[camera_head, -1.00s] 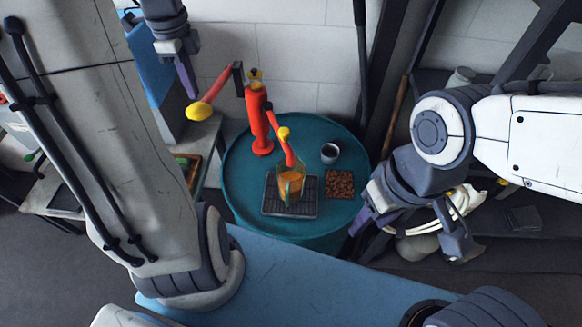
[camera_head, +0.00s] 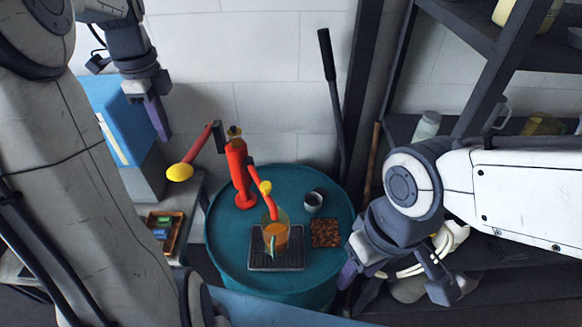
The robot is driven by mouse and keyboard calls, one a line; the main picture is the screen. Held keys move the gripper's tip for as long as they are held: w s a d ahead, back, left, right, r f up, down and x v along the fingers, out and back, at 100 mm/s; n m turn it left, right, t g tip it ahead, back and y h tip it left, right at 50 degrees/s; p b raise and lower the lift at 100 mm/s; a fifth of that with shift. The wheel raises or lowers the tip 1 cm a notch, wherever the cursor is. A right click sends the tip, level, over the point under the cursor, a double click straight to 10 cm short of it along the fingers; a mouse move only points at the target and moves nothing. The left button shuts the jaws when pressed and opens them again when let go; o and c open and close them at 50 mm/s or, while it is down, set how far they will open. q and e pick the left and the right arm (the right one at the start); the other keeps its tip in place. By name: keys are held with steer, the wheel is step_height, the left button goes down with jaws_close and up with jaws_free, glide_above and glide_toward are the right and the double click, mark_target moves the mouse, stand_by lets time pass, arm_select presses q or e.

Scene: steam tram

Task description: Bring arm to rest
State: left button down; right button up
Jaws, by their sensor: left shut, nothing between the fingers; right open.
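My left gripper (camera_head: 157,117) is shut and empty. It hangs fingers down at the upper left, left of the red tap's lever with its yellow knob (camera_head: 180,172), and apart from it. My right gripper (camera_head: 392,285) is open and empty at the right, its fingers spread and pointing down, just right of the round teal table (camera_head: 228,262). On that table stand a red tap (camera_head: 240,178) with a yellow-tipped spout, a glass of amber drink (camera_head: 276,236) on a dark drip tray (camera_head: 262,262), and a dark cup (camera_head: 313,201).
A square of brown nuggets (camera_head: 325,233) lies on the table. A blue box (camera_head: 117,115) stands at the left, above a small wooden tray (camera_head: 160,246). A dark lever (camera_head: 333,90) rises behind the table. Dark shelves (camera_head: 470,85) with jars are close to my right arm.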

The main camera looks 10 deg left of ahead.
arm_select(q)
steer(key=s+d+f+n+b, duration=0.2)
steer(key=d+f+b, duration=0.4)
steer(key=d+f, duration=0.3)
steer(key=s+d+f+n+b, duration=0.15)
steer(key=d+f+b, duration=0.45)
steer(key=d, duration=0.6)
steer(key=s+d+f+n+h+b, duration=0.1)
steer(key=s+d+f+n+b, duration=0.3)
steer(key=s+d+f+b, duration=0.3)
steer(key=s+d+f, duration=0.3)
steer(key=s+f, duration=0.2)
steer(key=f, duration=0.1)
steer(key=shift+s+n, duration=0.35)
steer(key=shift+s, duration=0.05)
steer(key=shift+a, duration=0.1)
